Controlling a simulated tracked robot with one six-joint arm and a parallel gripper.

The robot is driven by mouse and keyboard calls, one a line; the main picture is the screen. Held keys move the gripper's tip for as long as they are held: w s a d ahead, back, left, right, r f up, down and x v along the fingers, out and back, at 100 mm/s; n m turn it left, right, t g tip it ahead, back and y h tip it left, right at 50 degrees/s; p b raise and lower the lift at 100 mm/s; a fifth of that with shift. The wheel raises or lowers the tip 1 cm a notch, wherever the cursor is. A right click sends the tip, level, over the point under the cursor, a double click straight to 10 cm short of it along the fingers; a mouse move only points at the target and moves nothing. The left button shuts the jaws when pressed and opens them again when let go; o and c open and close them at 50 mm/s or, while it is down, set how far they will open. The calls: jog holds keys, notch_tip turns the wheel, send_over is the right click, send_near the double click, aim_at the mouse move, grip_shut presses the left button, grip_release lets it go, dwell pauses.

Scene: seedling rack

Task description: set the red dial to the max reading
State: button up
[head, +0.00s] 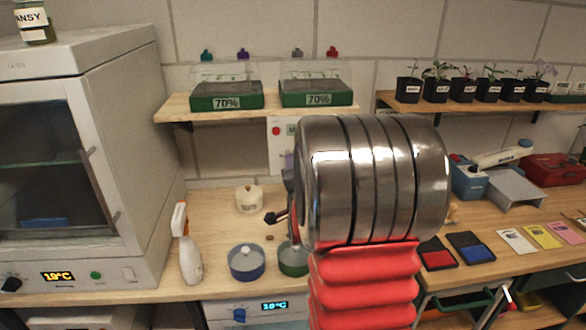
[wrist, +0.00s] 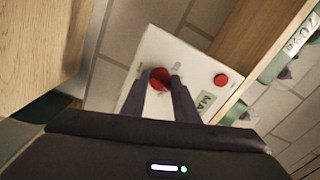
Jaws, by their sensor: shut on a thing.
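In the wrist view, the red dial (wrist: 159,76) sits on a white wall panel (wrist: 150,50). My gripper (wrist: 161,82) has its two dark fingers on either side of the dial, shut on it. The dial's pointer and the reading it stands at cannot be made out. A green label starting with "MA" (wrist: 205,101) is on the panel, partly cut off from view. In the head view, the panel (head: 276,160) is under the left shelf; my silver and red arm hides much of it, and I cannot make out the dial there.
A red button (wrist: 221,80) is on the same panel, towards the shelf. The wooden shelf (head: 180,106) with green trays (head: 226,101) is just above the panel. A spray bottle (head: 189,250), white pot (head: 249,199) and blue pot (head: 246,262) stand on the bench below.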

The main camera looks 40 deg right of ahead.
jog(key=shift+s+f+m, duration=0.1)
jog(key=shift+f+m, duration=0.05)
jog(key=shift+m, duration=0.55)
jog(key=o, duration=1.1)
jog(key=shift+c, duration=0.2)
